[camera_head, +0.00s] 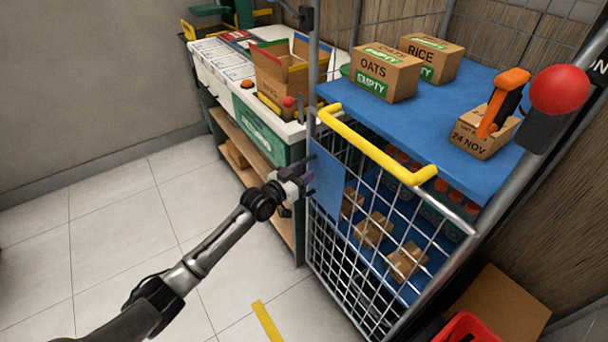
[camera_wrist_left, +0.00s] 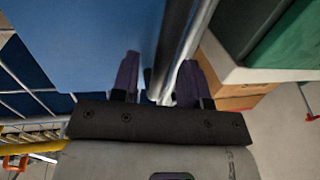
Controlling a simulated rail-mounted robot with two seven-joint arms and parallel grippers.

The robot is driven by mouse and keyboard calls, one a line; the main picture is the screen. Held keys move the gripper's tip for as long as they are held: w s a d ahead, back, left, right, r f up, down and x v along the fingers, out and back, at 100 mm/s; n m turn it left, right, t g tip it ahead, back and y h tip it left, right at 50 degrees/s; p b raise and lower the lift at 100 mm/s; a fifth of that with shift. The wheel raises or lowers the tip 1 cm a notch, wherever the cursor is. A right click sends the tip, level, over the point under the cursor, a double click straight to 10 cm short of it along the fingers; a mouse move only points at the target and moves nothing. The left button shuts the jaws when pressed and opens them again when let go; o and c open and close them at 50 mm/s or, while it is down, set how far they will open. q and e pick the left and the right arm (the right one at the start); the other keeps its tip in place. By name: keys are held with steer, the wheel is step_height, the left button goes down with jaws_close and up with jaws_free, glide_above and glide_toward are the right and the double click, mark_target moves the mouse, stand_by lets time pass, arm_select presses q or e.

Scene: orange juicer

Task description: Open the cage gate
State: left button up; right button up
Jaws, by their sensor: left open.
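The cage gate (camera_head: 375,250) is a grey wire mesh front with a yellow handle bar (camera_head: 375,146) along its top and a blue plate (camera_head: 327,180) at its left edge. It stands upright across the front of the cage and looks closed. My left gripper (camera_head: 306,178) is at that left edge, beside the blue plate. In the left wrist view my left gripper (camera_wrist_left: 162,72) has its fingers apart, with the blue plate's edge (camera_wrist_left: 150,40) and a grey upright bar (camera_wrist_left: 184,50) between them. Contact cannot be told. My right gripper is not in view.
A blue shelf (camera_head: 445,120) on the cage holds cartons (camera_head: 386,73) and an orange-handled tool (camera_head: 502,100). Small boxes (camera_head: 373,230) lie inside. A white-topped workbench (camera_head: 225,75) stands left of the cage. A red crate (camera_head: 466,328) is at the lower right. The floor at left is clear.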

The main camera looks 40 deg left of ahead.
arm_select(q)
steer(key=shift+w, duration=0.4)
jaws_close()
stand_by(0.4)
